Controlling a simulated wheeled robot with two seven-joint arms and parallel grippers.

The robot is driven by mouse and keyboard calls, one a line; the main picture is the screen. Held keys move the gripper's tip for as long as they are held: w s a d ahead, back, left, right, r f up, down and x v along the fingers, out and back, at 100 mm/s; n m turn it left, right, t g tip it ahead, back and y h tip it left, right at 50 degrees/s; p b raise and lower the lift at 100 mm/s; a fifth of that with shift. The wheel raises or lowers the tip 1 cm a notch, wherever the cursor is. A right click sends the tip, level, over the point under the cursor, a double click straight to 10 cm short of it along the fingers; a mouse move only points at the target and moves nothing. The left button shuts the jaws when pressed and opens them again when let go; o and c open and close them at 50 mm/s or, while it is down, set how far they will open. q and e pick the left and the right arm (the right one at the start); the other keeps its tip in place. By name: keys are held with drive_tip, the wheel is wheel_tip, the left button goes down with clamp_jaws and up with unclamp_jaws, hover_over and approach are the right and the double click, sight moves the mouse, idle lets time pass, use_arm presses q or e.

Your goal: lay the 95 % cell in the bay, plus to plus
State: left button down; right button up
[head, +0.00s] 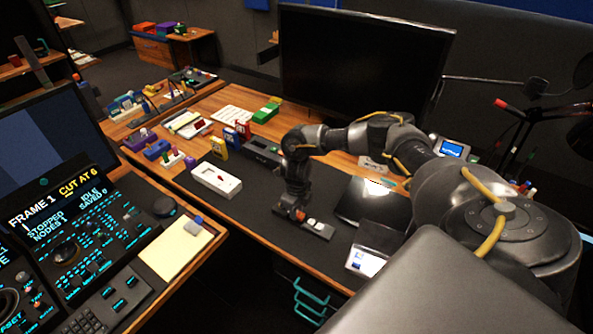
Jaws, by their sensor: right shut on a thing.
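Small orange and white patches show beside the fingertips. I cannot tell its percentage, its plus end, or whether it touches the holder. A yellow cell-like block (218,148), a blue one (232,139) and a red one (243,131) stand in a row farther back. A white meter (216,181) with a red mark lies on the mat. My left gripper is out of view.
A dark box (263,152) stands behind the meter. A large monitor (362,62) stands at the back. The lit trackball panel (75,235) is at left, with a yellow notepad (178,248) beside it. The mat is bare between the meter and my right gripper.

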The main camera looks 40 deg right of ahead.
drive_tip(key=shift+f+b, duration=0.4)
idle(0.8)
drive_tip(key=o, duration=1)
drive_tip(key=shift+o, duration=0.2)
wheel_tip(320, 180, up, 11)
drive_tip(key=shift+f, duration=0.1)
idle(0.3)
